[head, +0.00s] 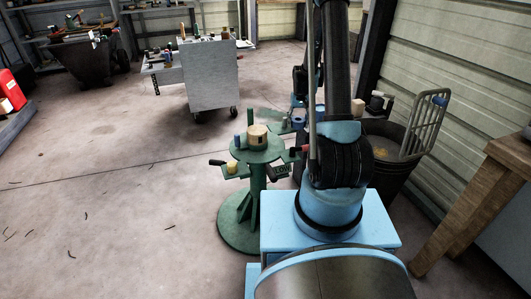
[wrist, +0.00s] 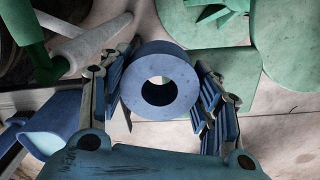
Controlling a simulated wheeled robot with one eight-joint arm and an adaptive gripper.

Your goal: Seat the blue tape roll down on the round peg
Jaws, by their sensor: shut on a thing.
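The blue tape roll (wrist: 134,88) is in the middle of the wrist view, its round hole facing the camera. My gripper (wrist: 162,72) is shut on it, with a finger at its left and right sides. A pale tapered cylinder (wrist: 92,43) is at upper left, apart from the roll; I cannot tell whether it is the round peg. In the head view the green caddy stand (head: 258,197) stands left of my arm, with small items on its top and side shelves. My arm hides most of the gripper there, and I cannot make out the held roll.
Green parts (wrist: 205,22) lie beyond the roll in the wrist view. In the head view a dark bin (head: 395,160) with a metal rack and a wooden table (head: 495,190) are at right. A grey cart (head: 210,80) stands farther back. Floor at left is mostly clear.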

